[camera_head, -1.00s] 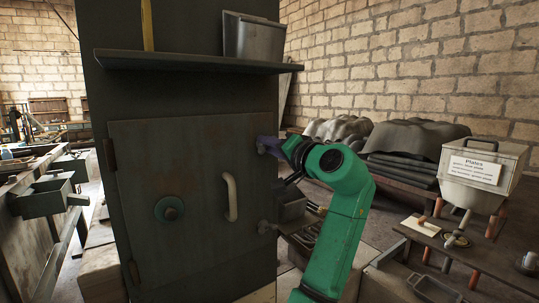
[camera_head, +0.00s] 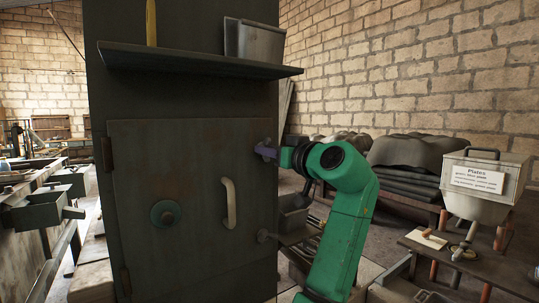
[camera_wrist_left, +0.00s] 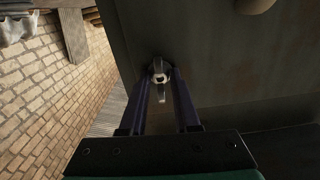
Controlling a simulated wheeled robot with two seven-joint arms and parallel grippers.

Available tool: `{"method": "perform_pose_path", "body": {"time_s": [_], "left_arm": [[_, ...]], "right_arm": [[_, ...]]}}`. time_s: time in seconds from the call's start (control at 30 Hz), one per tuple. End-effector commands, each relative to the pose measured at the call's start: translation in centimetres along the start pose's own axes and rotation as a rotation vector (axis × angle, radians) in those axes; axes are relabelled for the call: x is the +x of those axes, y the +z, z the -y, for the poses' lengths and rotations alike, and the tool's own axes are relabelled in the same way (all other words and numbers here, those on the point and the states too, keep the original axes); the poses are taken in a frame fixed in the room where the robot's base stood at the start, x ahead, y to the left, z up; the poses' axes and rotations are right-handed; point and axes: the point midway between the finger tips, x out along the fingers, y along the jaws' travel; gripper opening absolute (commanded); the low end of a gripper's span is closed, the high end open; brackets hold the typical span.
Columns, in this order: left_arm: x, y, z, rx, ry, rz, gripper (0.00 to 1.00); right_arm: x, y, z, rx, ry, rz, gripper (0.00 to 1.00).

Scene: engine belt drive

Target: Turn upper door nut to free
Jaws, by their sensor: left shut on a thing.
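The grey metal door (camera_head: 195,180) is closed on a tall dark cabinet (camera_head: 180,92). The upper door nut (camera_wrist_left: 160,76) is at the door's top right edge. My left gripper (camera_head: 265,152), on the green arm, has its purple fingers there. In the left wrist view the two fingers (camera_wrist_left: 161,84) are shut on the nut, one on each side, with a metal wing showing above and below. In the head view the fingers largely hide the nut. The lower door nut (camera_head: 264,236) sticks out near the bottom right of the door. My right gripper is not in view.
The door has a pale handle (camera_head: 230,203) and a round green knob (camera_head: 165,213). A shelf (camera_head: 200,62) with a metal bin (camera_head: 260,40) juts out above. A bench with a "Plates" box (camera_head: 485,180) stands at right.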

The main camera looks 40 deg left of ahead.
Motion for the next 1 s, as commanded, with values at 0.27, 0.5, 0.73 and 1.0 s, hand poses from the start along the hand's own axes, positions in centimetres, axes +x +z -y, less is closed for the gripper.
{"method": "perform_pose_path", "body": {"time_s": [0.27,0.5,0.73,1.0], "left_arm": [[0.02,0.07,-0.02,-0.071,0.0,0.001,0.0],[0.02,0.05,-0.02,-0.081,0.0,0.002,0.0],[0.02,0.05,-0.01,-0.081,0.0,0.002,0.42],[0.01,0.02,-0.01,-0.08,0.0,0.001,0.6]], "right_arm": [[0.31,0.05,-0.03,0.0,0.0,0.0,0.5],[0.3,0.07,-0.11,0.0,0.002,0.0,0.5],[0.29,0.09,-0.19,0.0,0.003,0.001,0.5],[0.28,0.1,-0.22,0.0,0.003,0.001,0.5]]}}
